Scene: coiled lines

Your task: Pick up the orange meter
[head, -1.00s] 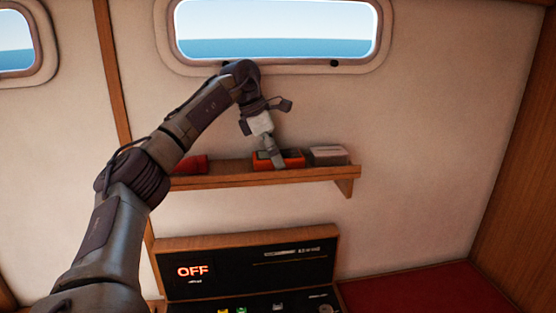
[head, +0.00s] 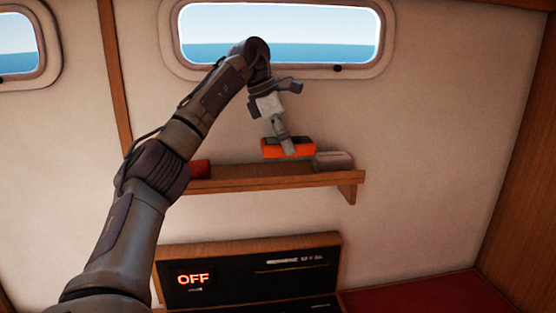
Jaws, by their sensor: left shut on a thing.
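The orange meter (head: 303,147) is a small orange block with a dark face, held a little above the wooden shelf in the head view. My left gripper (head: 284,143) is shut on it, with a finger across its front near the middle. The meter is roughly level, and wall shows between it and the shelf. The far finger is hidden behind the meter. My right gripper is not in view.
The wooden shelf (head: 260,184) also bears a red item (head: 200,169) at its left and a grey box (head: 333,160) at its right, close to the meter. A dark panel (head: 225,277) reading "OFF" stands below. A window (head: 280,33) is above.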

